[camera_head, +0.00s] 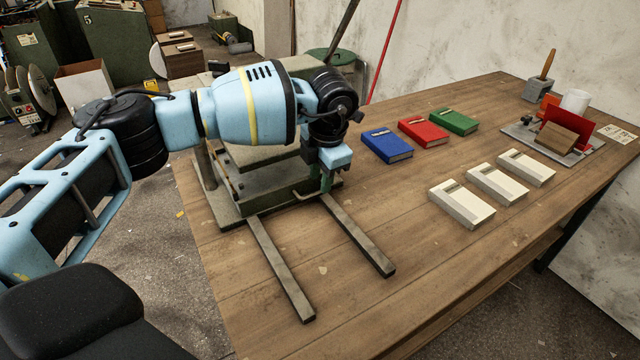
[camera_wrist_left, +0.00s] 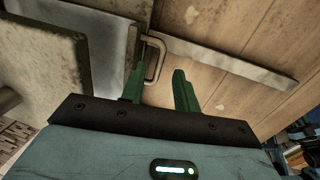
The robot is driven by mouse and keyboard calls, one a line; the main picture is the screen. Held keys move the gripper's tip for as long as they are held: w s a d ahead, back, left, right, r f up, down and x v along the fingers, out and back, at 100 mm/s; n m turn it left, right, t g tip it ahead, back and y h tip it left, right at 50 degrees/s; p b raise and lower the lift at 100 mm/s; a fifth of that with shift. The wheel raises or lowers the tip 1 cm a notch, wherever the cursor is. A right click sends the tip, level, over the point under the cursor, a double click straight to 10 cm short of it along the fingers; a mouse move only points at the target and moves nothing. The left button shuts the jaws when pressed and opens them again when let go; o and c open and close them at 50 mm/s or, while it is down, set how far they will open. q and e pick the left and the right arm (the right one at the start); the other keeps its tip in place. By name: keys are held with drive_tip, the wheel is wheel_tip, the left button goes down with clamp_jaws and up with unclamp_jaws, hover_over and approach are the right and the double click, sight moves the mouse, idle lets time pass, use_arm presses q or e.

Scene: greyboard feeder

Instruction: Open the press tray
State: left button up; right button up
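The press (camera_head: 228,208) is a grey-green metal frame standing at the table's left end, partly hidden behind my left arm. Two flat rails (camera_head: 280,270) run out from its base over the table, with nothing on them. In the left wrist view the tray (camera_wrist_left: 112,38) shows as a light grey plate inside the press, with a bent metal handle (camera_wrist_left: 161,45) at its edge. My left gripper (camera_head: 327,180) is at the press front by the handle. Its green fingers (camera_wrist_left: 160,78) are apart, with the handle between their tips; I cannot tell whether either touches it. My right gripper is not in view.
Blue (camera_head: 386,146), red (camera_head: 423,131) and green (camera_head: 454,122) books lie on the wooden table (camera_head: 350,310) right of the press. Three white blocks (camera_head: 461,204) lie nearer. The table before the rails is clear.

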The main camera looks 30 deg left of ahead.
sight(319, 192)
use_arm(q)
drive_tip(key=shift+w+a+f, duration=0.1)
drive_tip(key=shift+a+f, duration=0.05)
drive_tip(key=shift+f, duration=0.65)
drive_tip(key=shift+w+a+f, duration=0.1)
drive_tip(key=shift+f, duration=0.65)
clamp_jaws()
